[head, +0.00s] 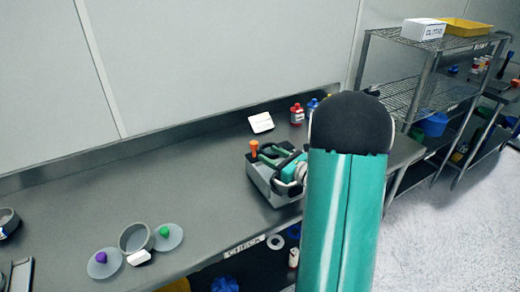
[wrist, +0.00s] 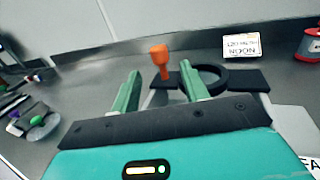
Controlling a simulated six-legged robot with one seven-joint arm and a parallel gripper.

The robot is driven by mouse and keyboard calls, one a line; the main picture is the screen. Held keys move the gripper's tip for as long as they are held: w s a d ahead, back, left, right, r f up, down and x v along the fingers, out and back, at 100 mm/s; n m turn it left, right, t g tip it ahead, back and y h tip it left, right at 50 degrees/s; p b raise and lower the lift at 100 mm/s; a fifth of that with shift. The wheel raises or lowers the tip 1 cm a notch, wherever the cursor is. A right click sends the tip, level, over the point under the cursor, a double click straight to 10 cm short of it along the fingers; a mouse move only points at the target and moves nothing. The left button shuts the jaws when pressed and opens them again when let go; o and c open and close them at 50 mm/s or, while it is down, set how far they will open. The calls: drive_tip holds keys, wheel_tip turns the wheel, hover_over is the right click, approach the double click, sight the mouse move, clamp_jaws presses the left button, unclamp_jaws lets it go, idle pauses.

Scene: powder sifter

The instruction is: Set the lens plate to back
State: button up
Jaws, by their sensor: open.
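The machine (head: 262,180) is a grey box on the bench with an orange knob (head: 254,148) upright at its left. The same orange knob (wrist: 160,60) stands just beyond my fingertips in the wrist view. My gripper body hides the plate's near part and much of the machine.
A white sign (head: 261,122) and red bottle (head: 296,114) stand behind the machine. At the bench's left are a grey ring-shaped container (head: 127,239) and discs with purple (head: 101,257) and green (head: 164,231) knobs. Bare bench lies between. A wire shelf (head: 408,92) stands right.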

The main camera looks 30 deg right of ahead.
drive_tip(key=v, duration=0.5)
drive_tip(key=shift+s+d, duration=0.1)
drive_tip(key=shift+s, duration=0.3)
drive_tip(key=s+a+r+n+g+y, duration=0.25)
drive_tip(key=a+n+g, duration=0.25)
drive_tip(key=a+n, duration=0.5)
drive_tip(key=s+a+r+n+g+y, duration=0.25)
drive_tip(key=a+n+g, duration=0.25)
drive_tip(key=a, duration=0.9)
drive_tip(key=s+a+n+g+h, duration=0.4)
drive_tip(key=s+a+n, duration=0.2)
drive_tip(key=s+n, duration=0.25)
drive_tip(key=s+d+r+n+t+h, duration=0.2)
drive_tip(key=s+r+n+h, duration=0.2)
drive_tip(key=n, duration=0.5)
drive_tip(key=shift+r+h, duration=0.35)
drive_tip(key=shift+h, duration=0.45)
